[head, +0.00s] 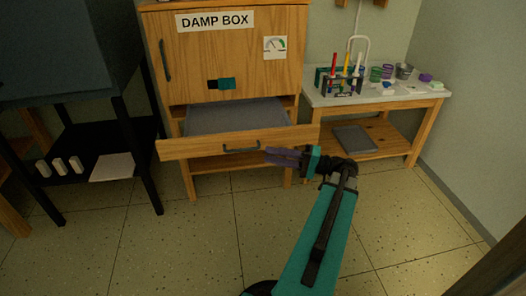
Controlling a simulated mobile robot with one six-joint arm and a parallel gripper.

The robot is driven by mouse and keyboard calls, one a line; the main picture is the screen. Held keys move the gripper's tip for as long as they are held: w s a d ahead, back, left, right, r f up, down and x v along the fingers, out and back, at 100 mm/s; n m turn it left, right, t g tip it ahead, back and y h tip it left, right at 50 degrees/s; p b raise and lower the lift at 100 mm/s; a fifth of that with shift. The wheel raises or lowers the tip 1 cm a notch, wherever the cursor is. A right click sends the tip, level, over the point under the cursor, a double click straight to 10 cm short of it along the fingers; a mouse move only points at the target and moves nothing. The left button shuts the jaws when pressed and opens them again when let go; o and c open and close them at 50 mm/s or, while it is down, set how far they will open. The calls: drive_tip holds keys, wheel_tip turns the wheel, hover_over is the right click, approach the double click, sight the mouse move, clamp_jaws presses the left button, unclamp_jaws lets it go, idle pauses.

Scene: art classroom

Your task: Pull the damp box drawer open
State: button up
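The damp box (225,60) is a wooden cabinet at upper centre with a "DAMP BOX" label and a dial gauge on its shut door. Its drawer (185,150) below the door is pulled out, and its grey inside (235,117) shows. The drawer's dark bar handle (241,149) is on the middle of its front. My gripper (268,155) is in front of the right part of the drawer front, just right of the handle, with its fingers pointing left. The handle appears to be outside the fingers. I cannot tell the gap between the fingers.
A black stand (119,110) with a lower shelf is on the left. A white-topped wooden table (425,95) with tools and small cups stands at right, with a grey slab (354,139) on its lower shelf. The speckled floor (170,250) in front is clear.

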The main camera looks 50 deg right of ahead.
drive_tip(key=shift+v, duration=1.45)
drive_tip(key=shift+a+p, duration=0.1)
drive_tip(key=shift+p, duration=0.2)
drive_tip(key=w+a+f+g+y+p, duration=0.1)
drive_tip(key=w+a+f+g+p, duration=0.4)
drive_tip(key=a, duration=0.5)
drive_tip(key=w+a+f+g+y+p, duration=0.1)
drive_tip(key=w+a+f+g+p, duration=0.2)
drive_tip(key=w+a+f+p, duration=0.5)
drive_tip(key=s+a+f+n+g+h+p, duration=0.1)
drive_tip(key=s+a+f+g+p, duration=0.2)
drive_tip(key=a, duration=0.6)
drive_tip(key=s+a+f+n+g+p, duration=0.15)
drive_tip(key=a+g, duration=0.25)
drive_tip(key=a, duration=0.4)
drive_tip(key=s+a+n+g+h+p, duration=0.3)
drive_tip(key=s+a+n+h+p, duration=0.1)
drive_tip(key=s, duration=0.4)
drive_tip(key=s+a+n+g+h+p, duration=0.4)
drive_tip(key=s+a+h+p, duration=0.1)
drive_tip(key=s+p, duration=0.3)
drive_tip(key=shift+a+f+h+p, duration=0.25)
drive_tip(key=shift+a+h+p, duration=0.05)
drive_tip(key=shift+h+p, duration=0.15)
